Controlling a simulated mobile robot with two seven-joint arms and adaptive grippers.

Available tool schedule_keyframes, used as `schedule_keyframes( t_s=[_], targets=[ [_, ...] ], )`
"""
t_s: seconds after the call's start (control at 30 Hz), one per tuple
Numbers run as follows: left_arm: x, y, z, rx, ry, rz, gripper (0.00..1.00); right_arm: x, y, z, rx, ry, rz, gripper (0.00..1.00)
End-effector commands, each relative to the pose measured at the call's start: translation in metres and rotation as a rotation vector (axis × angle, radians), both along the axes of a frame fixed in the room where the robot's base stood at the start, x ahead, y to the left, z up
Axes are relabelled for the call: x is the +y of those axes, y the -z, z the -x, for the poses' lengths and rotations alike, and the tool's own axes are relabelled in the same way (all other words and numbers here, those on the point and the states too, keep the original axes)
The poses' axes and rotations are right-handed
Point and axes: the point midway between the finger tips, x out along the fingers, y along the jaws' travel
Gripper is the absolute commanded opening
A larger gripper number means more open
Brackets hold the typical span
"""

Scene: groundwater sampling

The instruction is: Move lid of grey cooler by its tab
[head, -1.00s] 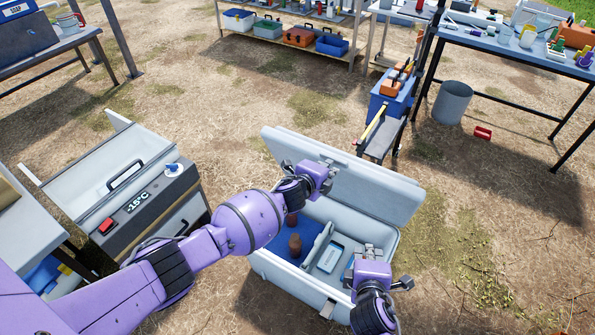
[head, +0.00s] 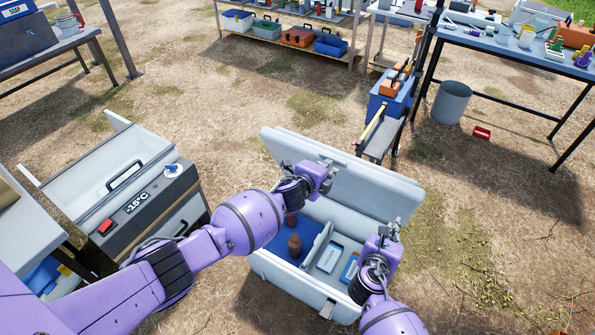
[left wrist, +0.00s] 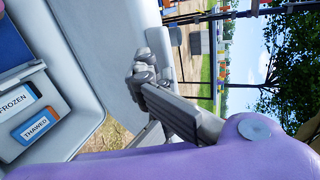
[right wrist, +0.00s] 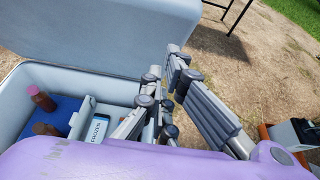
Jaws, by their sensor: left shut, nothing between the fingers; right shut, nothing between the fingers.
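The grey cooler (head: 285,272) stands on the ground with its lid (head: 365,187) raised and leaning back. The lid also shows in the right wrist view (right wrist: 110,35). My left gripper (head: 325,172) is shut and empty in front of the lid's inner face, near its upper middle; I cannot tell whether it touches. My right gripper (head: 388,232) is shut and empty over the cooler's right side, near the lid's lower right part. A small latch-like tab (head: 328,308) shows on the cooler's front. I cannot make out a tab on the lid clearly.
Inside the cooler are brown bottles (head: 294,245) on a blue base, a divider and cards labelled FROZEN (left wrist: 12,100) and THAWED (left wrist: 35,125). A freezer box (head: 150,200) stands at left. A blue toolbox (head: 385,97) sits behind the lid. Bare ground lies right of the cooler.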

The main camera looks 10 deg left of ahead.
Motion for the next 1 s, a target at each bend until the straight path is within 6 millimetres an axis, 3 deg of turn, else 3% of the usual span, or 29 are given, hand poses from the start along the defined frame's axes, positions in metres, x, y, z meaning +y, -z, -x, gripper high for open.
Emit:
schedule_keyframes(
  t_s=[0.2, 0.4, 1.0],
  targets=[
    [-0.001, -0.004, -0.002, -0.005, 0.002, 0.0, 0.0, -0.014, 0.016, -0.041, 0.0, 0.001, -0.001, 0.0],
    [-0.001, -0.004, -0.002, -0.005, 0.002, 0.0, 0.0, -0.022, 0.003, -0.063, -0.002, 0.0, -0.003, 0.0],
    [-0.001, -0.004, -0.002, -0.005, 0.002, 0.0, 0.0, -0.028, -0.005, -0.079, -0.003, 0.001, -0.001, 0.0]
  ],
)
